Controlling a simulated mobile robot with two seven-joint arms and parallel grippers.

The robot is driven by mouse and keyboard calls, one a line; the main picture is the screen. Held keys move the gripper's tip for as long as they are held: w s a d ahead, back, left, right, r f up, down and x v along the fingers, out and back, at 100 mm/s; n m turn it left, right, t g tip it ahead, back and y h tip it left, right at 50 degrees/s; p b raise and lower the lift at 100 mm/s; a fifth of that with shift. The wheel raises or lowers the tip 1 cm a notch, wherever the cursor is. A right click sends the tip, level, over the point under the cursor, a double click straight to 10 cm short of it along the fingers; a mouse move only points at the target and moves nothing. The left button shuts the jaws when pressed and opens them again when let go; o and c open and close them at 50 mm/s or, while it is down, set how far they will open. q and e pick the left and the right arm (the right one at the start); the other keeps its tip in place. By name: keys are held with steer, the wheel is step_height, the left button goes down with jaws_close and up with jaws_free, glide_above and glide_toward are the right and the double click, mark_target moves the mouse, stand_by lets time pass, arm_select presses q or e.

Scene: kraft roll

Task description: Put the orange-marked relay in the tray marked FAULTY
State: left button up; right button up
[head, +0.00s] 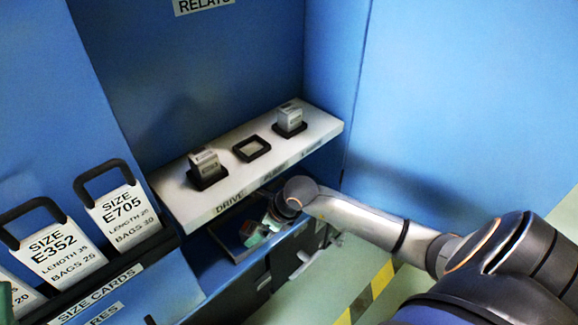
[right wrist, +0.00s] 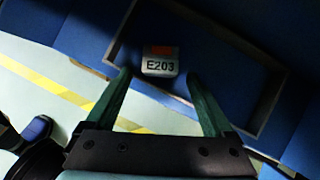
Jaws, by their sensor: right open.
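The orange-marked relay (right wrist: 160,66) is a pale grey block with the print E203 and an orange patch. In the right wrist view it lies on the blue floor of a tray with a grey rim (right wrist: 268,108). My right gripper (right wrist: 158,74) is open, with one green finger on each side of the relay near the tips and gaps between. In the head view my right gripper (head: 262,228) is low under the shelf's front edge, over the tray (head: 228,238). I cannot read a FAULTY mark on it.
A white shelf (head: 170,193) above holds relays in black sockets at left (head: 206,165) and right (head: 289,118); the middle socket (head: 251,148) is empty. Size cards (head: 125,215) with black handles stand at left. Green floor with a yellow-black stripe (head: 378,282) is lower right.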

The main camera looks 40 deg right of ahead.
steer(key=s+d+p, duration=0.2)
steer(key=s+d, duration=0.3)
steer(key=s, duration=0.4)
steer(key=s+a+r+m+y, duration=0.3)
steer(key=a+r+y, duration=0.4)
steer(key=a, duration=0.4)
steer(key=s+a+r+m+y, duration=0.3)
steer(key=a+r+y, duration=0.2)
steer(key=a+r, duration=0.5)
step_height(320, 180, up, 13)
steer(key=a+m+t+y, duration=0.3)
steer(key=m+t+y, duration=0.2)
steer(key=m, duration=0.2)
steer(key=d+r+m+t+h, duration=0.4)
steer(key=r+m+t, duration=0.5)
steer(key=m, duration=0.7)
steer(key=d+t, duration=0.2)
steer(key=shift+d+r+m+t+h, duration=0.15)
steer(key=shift+r+m+t+h, duration=0.15)
steer(key=shift+r+t+h, duration=0.1)
